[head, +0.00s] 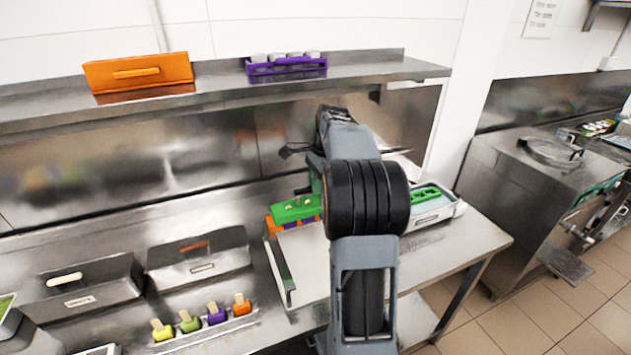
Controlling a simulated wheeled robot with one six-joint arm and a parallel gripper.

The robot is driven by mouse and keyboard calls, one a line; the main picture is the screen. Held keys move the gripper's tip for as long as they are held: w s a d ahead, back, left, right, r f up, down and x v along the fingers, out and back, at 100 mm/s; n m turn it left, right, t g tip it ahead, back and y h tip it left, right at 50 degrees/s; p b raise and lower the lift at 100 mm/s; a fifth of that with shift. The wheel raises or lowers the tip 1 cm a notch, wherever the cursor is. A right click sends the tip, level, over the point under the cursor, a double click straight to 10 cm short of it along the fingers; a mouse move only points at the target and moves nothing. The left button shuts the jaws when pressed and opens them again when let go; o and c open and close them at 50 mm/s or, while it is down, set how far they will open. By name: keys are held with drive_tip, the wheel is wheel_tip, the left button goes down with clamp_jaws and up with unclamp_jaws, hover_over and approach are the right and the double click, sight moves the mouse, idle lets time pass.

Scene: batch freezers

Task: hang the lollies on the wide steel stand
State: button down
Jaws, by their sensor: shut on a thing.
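Several lollies stand in a row at the lower left of the head view, sticks up: yellow (162,331), green (189,323), purple (215,315) and orange (242,306). They sit in or on a low steel holder (205,331); I cannot tell if it is the wide steel stand. A green block with pale stick-like tops (297,209), with orange and purple parts under it, is at the left of my arm. My arm fills the middle and its wrist is partly visible behind the forearm. My fingers and anything between them are hidden.
Two lidded steel bins (83,287) (199,262) stand behind the lolly row. A tray with a green insert (440,208) is right of my arm. An orange case (138,73) and a purple rack (286,66) sit on the shelf above. The worktop's right corner is clear.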

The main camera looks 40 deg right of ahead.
sight(317, 201)
drive_tip(key=shift+d+b+x, duration=0.25)
drive_tip(key=shift+b+x, duration=0.9)
drive_tip(key=shift+x, duration=0.05)
drive_tip(key=shift+d+b+x, duration=0.25)
drive_tip(key=shift+b+x, duration=0.9)
drive_tip(key=shift+x, duration=0.05)
drive_tip(key=shift+s+f, duration=0.1)
drive_tip(key=shift+a+f+p, duration=0.1)
drive_tip(key=shift+f+p, duration=0.1)
drive_tip(key=shift+p, duration=0.15)
drive_tip(key=d+b+x, duration=0.1)
drive_tip(key=b+x, duration=0.2)
drive_tip(key=x, duration=0.3)
drive_tip(key=shift+s+f, duration=0.2)
drive_tip(key=shift+f, duration=0.35)
idle(4.0)
